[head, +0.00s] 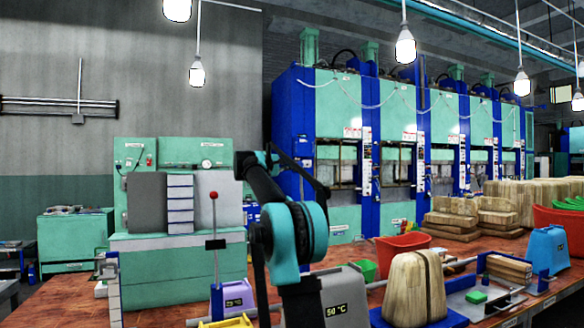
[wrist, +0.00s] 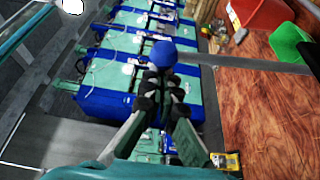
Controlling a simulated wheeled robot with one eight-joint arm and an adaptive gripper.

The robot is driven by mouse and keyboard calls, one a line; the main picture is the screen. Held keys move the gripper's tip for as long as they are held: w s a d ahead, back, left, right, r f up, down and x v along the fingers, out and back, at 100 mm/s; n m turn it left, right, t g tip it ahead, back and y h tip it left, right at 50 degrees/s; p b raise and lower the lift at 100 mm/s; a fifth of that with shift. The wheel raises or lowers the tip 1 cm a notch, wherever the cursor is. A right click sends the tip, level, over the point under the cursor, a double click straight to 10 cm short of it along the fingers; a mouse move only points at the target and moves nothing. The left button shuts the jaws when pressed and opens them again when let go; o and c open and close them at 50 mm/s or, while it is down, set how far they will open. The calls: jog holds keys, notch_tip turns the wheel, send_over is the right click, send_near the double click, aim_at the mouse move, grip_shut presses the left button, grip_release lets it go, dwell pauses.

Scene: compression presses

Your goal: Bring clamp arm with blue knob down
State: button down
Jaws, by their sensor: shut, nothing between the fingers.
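The blue knob (wrist: 163,54) shows as a round ball in the upper middle of the wrist view. A grey bar (wrist: 250,63) runs right from beside it over the wooden table; it looks like the clamp arm, but the joint to the knob is not clear. My gripper (wrist: 162,80) is shut and empty, its dark fingertips just below the knob in the picture. I cannot tell whether they touch it. In the head view my arm stands in the foreground, and I cannot make out the blue knob or the fingertips there.
The wooden table (head: 160,313) carries a red-knobbed lever (head: 213,240), a wooden block (head: 415,290) and a blue-posted fixture (head: 500,290). A red bin (head: 403,246) and a green bin (head: 363,270) stand behind. Tall blue-green presses (head: 340,100) line the back.

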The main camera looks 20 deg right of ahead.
jog(key=s+f+m+h, duration=0.2)
jog(key=s+m, duration=0.1)
jog(key=s, duration=0.6)
jog(key=s+f+m+g+h, duration=0.15)
jog(key=s+m, duration=0.25)
jog(key=s, duration=0.5)
jog(key=s+f+m+t+h, duration=0.1)
jog(key=s+f+m, duration=0.15)
jog(key=s, duration=0.65)
jog(key=s+f+m+g+h, duration=0.1)
jog(key=s+f+m+g, duration=0.2)
jog(key=s+f+m, duration=0.2)
jog(key=s+d+f+m+g, duration=0.1)
jog(key=s+f+m+g, duration=0.2)
jog(key=f, duration=0.9)
jog(key=s+f+m+g+h, duration=0.1)
jog(key=s+f+m+g, duration=0.2)
jog(key=s+f+m, duration=0.3)
jog(key=shift+s+d+f+m+h, duration=0.2)
jog(key=shift+s+f+m+h, duration=0.2)
jog(key=shift+f+m, duration=1.25)
jog(key=shift+f, duration=0.1)
